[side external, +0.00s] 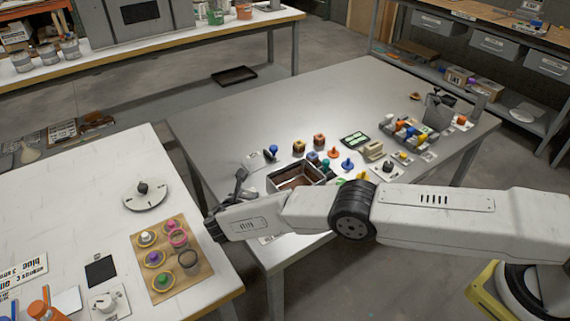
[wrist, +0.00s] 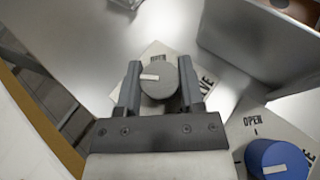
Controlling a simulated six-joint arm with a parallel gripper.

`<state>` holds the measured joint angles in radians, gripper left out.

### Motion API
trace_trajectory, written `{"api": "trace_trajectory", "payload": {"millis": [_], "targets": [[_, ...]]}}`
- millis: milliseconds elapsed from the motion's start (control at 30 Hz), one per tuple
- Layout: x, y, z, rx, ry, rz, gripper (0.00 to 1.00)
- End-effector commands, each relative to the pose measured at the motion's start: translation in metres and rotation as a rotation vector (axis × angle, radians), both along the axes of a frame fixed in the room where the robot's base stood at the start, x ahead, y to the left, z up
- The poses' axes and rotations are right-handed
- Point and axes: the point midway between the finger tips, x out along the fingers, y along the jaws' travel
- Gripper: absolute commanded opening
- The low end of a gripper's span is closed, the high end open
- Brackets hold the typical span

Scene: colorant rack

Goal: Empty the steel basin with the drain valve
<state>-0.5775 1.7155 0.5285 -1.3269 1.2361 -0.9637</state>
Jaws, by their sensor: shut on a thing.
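The steel basin (side external: 312,172) stands on the grey table in the side external view, with brown contents in it. Its metal wall (wrist: 262,45) shows at upper right in the wrist view. My gripper (wrist: 159,78) is shut on a round grey knob (wrist: 158,82) with a white pointer mark, a finger on each side. The knob sits on a white label plate, partly hidden by the gripper. A blue knob (wrist: 277,160) with a white mark sits at lower right on a plate reading "OPEN". In the side view my gripper (side external: 240,183) is left of the basin and hides the grey knob.
Several coloured knobs and small blocks stand right of the basin, near a dark panel (side external: 355,140).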

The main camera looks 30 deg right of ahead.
Motion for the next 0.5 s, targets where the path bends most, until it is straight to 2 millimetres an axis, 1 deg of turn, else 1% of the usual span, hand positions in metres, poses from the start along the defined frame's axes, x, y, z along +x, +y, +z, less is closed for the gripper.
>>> {"api": "trace_trajectory", "payload": {"millis": [33, 67, 100, 167, 500], "targets": [[0.0012, -0.0004, 0.0024, 0.001, -0.004, -0.002, 0.00], [0.0012, -0.0004, 0.0024, 0.001, -0.004, -0.002, 0.52], [0.0012, -0.0004, 0.0024, 0.001, -0.004, -0.002, 0.65], [0.0009, -0.0005, 0.0020, 0.000, -0.003, -0.002, 0.84], [-0.0002, 0.0002, 0.0008, 0.000, -0.001, -0.001, 0.84]]}}
